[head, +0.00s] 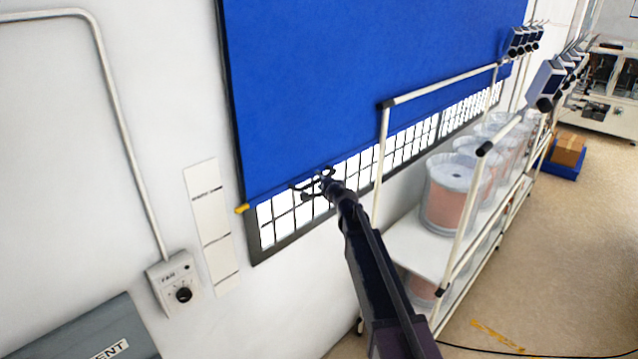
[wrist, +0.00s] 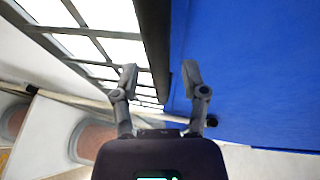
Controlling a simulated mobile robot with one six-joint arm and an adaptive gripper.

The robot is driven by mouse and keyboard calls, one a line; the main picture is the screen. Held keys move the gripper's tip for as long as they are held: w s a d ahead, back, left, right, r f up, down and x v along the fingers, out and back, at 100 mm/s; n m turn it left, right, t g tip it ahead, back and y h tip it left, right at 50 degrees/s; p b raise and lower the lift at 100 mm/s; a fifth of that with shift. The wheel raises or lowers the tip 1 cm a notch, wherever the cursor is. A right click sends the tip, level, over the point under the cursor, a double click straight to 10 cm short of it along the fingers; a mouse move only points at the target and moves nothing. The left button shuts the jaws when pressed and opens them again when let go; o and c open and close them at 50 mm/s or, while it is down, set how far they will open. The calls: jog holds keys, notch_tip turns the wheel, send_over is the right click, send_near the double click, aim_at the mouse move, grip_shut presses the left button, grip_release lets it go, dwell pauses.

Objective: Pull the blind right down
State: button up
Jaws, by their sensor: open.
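The blue blind (head: 370,75) hangs over the window, its lower edge slanting across the head view. A dark bottom bar runs along that edge, and a yellow tab (head: 242,208) shows at its left end. Barred panes (head: 290,218) show below the edge. My gripper (head: 312,181) is at the bottom edge, left of its middle. In the wrist view my gripper (wrist: 160,76) is open; the dark bar (wrist: 154,40) lines up with the gap between its fingers, with blue cloth (wrist: 250,70) at right. I see no grip on the bar; the exact depth between them is unclear.
A white-framed rack (head: 405,245) with clear tubs (head: 455,190) stands close to the right of my arm. A wall control box (head: 175,283) and a grey cabinet (head: 95,335) are at lower left. Open floor (head: 560,250) lies at right.

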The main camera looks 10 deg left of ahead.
jog(key=shift+w+a, duration=0.2)
jog(key=shift+w, duration=0.15)
grip_shut()
jog(key=shift+f, duration=0.15)
notch_tip(320, 180, down, 27)
jog(key=b, duration=2.7)
jog(key=shift+s+b, duration=0.2)
jog(key=shift+b, duration=0.1)
jog(key=shift+f, duration=0.1)
